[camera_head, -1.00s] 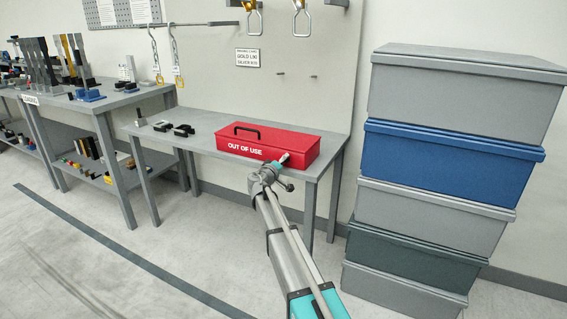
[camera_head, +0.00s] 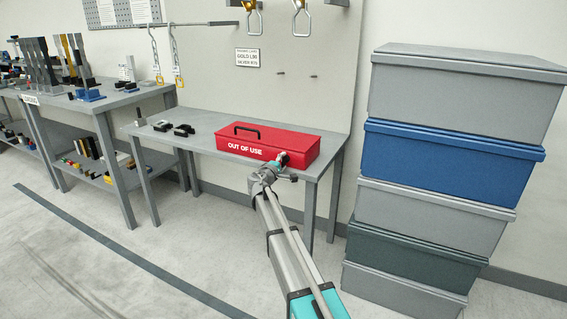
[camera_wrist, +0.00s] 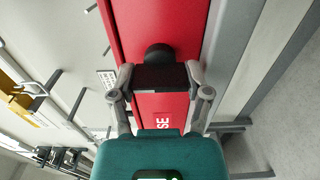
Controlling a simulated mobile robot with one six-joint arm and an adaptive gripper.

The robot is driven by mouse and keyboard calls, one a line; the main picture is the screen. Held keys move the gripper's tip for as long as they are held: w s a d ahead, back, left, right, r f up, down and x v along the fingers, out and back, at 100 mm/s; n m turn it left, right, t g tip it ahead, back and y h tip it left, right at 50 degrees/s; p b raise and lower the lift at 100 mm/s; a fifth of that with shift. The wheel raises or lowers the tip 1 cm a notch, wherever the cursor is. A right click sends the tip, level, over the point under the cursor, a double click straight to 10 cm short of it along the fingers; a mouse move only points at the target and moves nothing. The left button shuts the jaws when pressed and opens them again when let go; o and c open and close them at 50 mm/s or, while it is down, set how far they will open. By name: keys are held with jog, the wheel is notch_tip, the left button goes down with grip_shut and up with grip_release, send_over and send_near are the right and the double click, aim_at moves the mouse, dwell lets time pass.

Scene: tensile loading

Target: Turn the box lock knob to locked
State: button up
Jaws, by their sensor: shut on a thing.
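The red box (camera_head: 265,142) with "OUT OF USE" on its front stands on the grey bench, lid down, black handle on top. In the wrist view the box (camera_wrist: 160,30) fills the middle. The dark lock knob (camera_wrist: 158,54) sticks out from the box's front face, partly hidden by my gripper. My gripper (camera_wrist: 160,78) is shut on the knob, its two fingers on either side of a dark block-like part. In the head view my gripper (camera_head: 281,160) is at the right part of the box's front. The knob's lock marking cannot be read.
The grey bench (camera_head: 205,140) holds small black parts (camera_head: 172,128) left of the box. A stack of grey and blue crates (camera_head: 440,170) stands close on the right. A second table (camera_head: 120,97) with tools is at the left. Open floor lies in front.

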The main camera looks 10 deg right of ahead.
jog(key=shift+s+d, duration=0.1)
jog(key=o, duration=1.2)
jog(key=shift+c, duration=0.2)
jog(key=v, duration=1.2)
